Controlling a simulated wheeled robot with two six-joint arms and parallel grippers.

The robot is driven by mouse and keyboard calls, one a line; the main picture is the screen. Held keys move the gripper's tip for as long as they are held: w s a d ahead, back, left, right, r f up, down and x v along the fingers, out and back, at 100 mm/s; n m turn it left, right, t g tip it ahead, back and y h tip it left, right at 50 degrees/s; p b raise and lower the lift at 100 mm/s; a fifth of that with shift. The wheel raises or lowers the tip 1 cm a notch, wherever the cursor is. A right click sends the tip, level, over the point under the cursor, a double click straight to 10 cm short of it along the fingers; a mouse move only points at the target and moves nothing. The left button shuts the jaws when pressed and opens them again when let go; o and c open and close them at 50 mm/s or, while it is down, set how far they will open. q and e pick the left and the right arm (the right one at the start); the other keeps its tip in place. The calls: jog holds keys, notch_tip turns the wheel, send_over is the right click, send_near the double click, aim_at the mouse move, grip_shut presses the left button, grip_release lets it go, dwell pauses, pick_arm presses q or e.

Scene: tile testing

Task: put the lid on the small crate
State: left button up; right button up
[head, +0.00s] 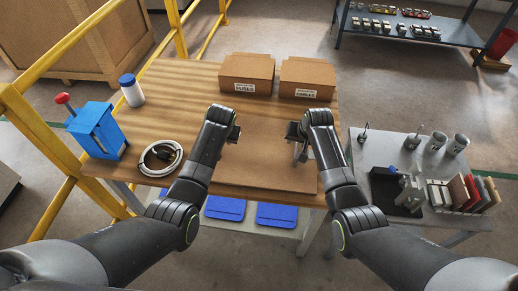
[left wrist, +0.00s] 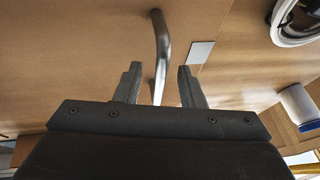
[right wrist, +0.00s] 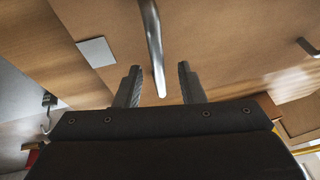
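A flat brown panel (head: 262,160), apparently the lid, lies across the front right of the wooden table; the small crate cannot be told apart from it here. My left gripper (head: 234,133) is over the panel's left part. In the left wrist view a metal bar handle (left wrist: 161,40) stands between the open fingers (left wrist: 157,78), with gaps to both. My right gripper (head: 297,138) is over the panel's right part. In the right wrist view another metal handle (right wrist: 152,35) stands between its open fingers (right wrist: 159,80), with no clear contact.
Two cardboard boxes, fuses (head: 246,73) and cables (head: 307,78), stand at the table's back. A cable coil (head: 160,157), blue box (head: 97,131) and blue-capped jar (head: 131,92) are at left. A cluttered side table (head: 408,160) stands at right; yellow rails (head: 50,139) run at left.

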pick_arm(q)
jog(key=shift+w+a+f, duration=0.15)
jog(key=shift+w+f, duration=0.1)
jog(key=shift+f, duration=0.35)
pick_arm(e)
jog(key=shift+w+f, duration=0.25)
jog(key=shift+f, duration=0.35)
pick_arm(q)
jog(key=shift+c, duration=0.4)
pick_arm(e)
jog(key=shift+c, duration=0.4)
pick_arm(q)
grip_shut()
pick_arm(e)
grip_shut()
pick_arm(q)
jog(key=shift+r, duration=0.1)
pick_arm(e)
jog(key=shift+r, duration=0.1)
